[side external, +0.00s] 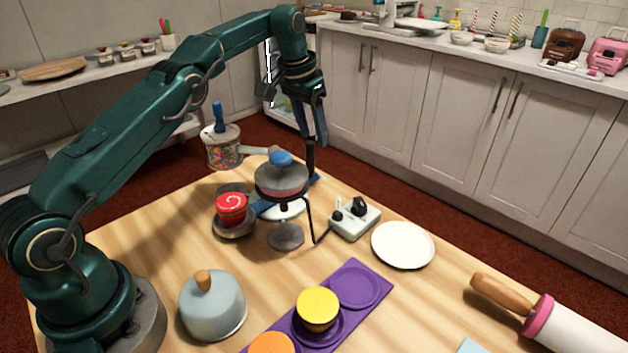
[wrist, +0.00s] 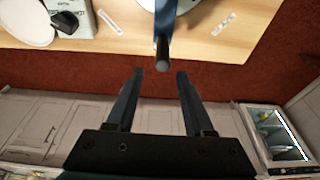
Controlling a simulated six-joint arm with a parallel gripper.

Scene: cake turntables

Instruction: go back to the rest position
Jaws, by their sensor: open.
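The dome covers a layered pink and dark cake on a stand. A dark blue bar with a round grey tip (wrist: 163,55) points towards the gap between the fingers, and I cannot tell whether it lies below them. A red cake with a white swirl (side external: 232,207) sits on a dark turntable to the left of the dome.
A switch box (side external: 355,219) and a white plate (side external: 403,246) stand right of the dome. A purple tray (side external: 356,284) holds a yellow cake (side external: 317,307). A grey dome (side external: 212,305), a sprinkle jar (side external: 223,152) and a rolling pin (side external: 575,328) stand around. Cabinets (side external: 450,135) line the back.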

